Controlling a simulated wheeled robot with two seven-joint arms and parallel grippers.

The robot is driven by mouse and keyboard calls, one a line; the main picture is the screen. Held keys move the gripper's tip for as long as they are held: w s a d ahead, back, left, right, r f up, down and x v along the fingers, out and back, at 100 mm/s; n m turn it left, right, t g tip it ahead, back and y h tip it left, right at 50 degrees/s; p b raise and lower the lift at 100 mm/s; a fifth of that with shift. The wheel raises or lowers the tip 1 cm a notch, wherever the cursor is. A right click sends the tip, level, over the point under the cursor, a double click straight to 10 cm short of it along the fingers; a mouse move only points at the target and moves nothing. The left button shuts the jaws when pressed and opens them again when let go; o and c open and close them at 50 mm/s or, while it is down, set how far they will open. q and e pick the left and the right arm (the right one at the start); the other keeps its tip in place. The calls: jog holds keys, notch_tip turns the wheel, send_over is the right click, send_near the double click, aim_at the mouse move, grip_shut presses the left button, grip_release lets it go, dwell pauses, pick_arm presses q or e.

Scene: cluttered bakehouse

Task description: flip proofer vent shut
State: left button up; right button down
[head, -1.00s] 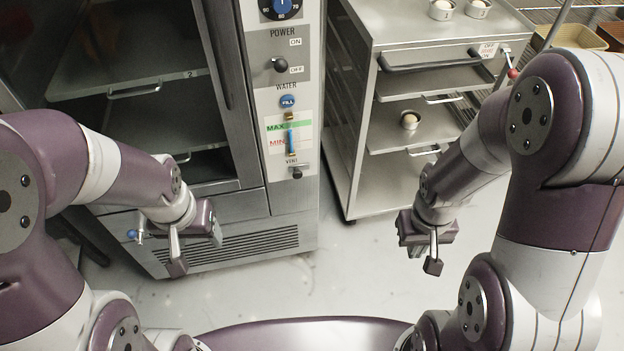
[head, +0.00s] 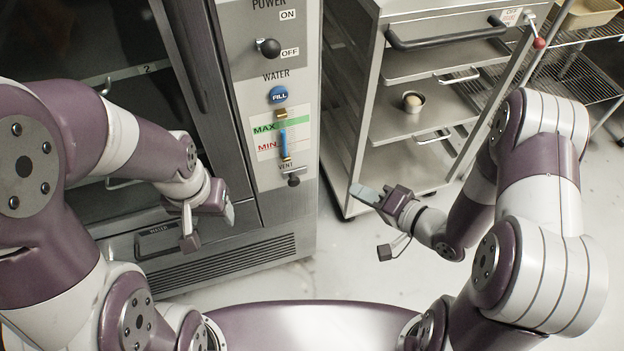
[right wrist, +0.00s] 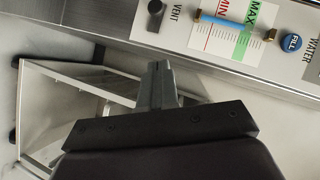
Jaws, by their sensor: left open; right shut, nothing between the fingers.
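The proofer's control strip (head: 243,99) shows in the head view, left of centre. The vent switch, a small dark knob (head: 293,180) under the label VENT, sits at its lower end. In the right wrist view the vent knob (right wrist: 155,7) is at the top, above and beyond my fingers. My right gripper (head: 364,192) is shut and empty, to the right of and apart from the knob; its closed fingers also show in the right wrist view (right wrist: 157,75). My left gripper (head: 229,207) is open and empty in front of the proofer's lower part, left of the knob.
Above the vent are the water gauge (head: 282,135), the blue FILL button (head: 278,95) and the power knob (head: 269,47). A steel rack (head: 358,85) holding a small cup (head: 412,101) stands to the right, with a red-tipped lever (head: 539,43). Floor between them is clear.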

jog(key=b, duration=0.2)
send_near(294, 175)
jog(key=w, duration=0.3)
jog(key=shift+w+a+f+b, duration=0.1)
jog(key=shift+a+f+b, duration=0.25)
jog(key=shift+a, duration=0.4)
jog(key=shift+a+f+b, duration=0.15)
jog(key=shift+a+f, duration=0.3)
jog(key=shift+a, duration=0.3)
jog(key=shift+a, duration=0.1)
